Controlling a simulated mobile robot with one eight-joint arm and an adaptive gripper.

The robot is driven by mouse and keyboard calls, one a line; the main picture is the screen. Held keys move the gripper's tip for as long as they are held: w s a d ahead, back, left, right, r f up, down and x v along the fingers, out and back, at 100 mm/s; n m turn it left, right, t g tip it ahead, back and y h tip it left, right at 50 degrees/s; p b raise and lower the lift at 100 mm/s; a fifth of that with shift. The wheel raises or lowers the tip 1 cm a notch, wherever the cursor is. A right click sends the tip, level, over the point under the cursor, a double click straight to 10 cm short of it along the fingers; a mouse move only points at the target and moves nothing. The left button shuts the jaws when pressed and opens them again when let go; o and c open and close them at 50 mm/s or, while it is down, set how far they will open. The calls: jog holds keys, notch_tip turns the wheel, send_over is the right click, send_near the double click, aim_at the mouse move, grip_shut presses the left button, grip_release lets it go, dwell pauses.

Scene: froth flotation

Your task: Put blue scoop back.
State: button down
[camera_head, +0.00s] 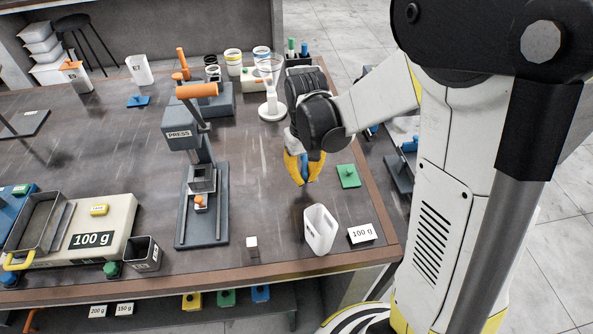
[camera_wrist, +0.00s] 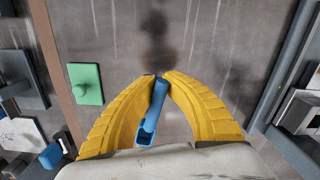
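My gripper (camera_head: 302,180) hangs over the right part of the workbench, fingers pointing down. In the wrist view, its yellow fingers (camera_wrist: 159,76) are closed around the blue scoop (camera_wrist: 150,118). The scoop lies between the fingers, with a squared, hollow-looking end toward the palm. In the head view only a small blue patch (camera_head: 290,141) shows by the fingers, and the rest is hidden. A blue pad (camera_head: 138,101) lies at the back left of the bench. A green pad (camera_head: 348,176) with a knob is just right of my gripper and also shows in the wrist view (camera_wrist: 87,84).
A white open container (camera_head: 320,230) and a "100 g" card (camera_head: 361,234) stand at the front right. The press (camera_head: 202,205) is left of my gripper. A white stand (camera_head: 272,108) and jars are behind. A scale (camera_head: 92,240) sits front left.

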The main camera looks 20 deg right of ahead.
jog(key=s+d+r+n+p, duration=0.2)
jog(key=s+d+r, duration=0.1)
jog(key=s+r, duration=0.6)
jog(key=b, duration=0.4)
send_over(297, 192)
notch_tip(297, 192, down, 8)
jog(key=shift+w+f, duration=0.1)
jog(key=shift+f, duration=0.1)
jog(key=shift+f+b, duration=1)
jog(key=shift+f, duration=0.9)
jog(key=shift+f, duration=0.2)
jog(key=c, duration=1.6)
grip_release()
jog(key=shift+r, duration=0.1)
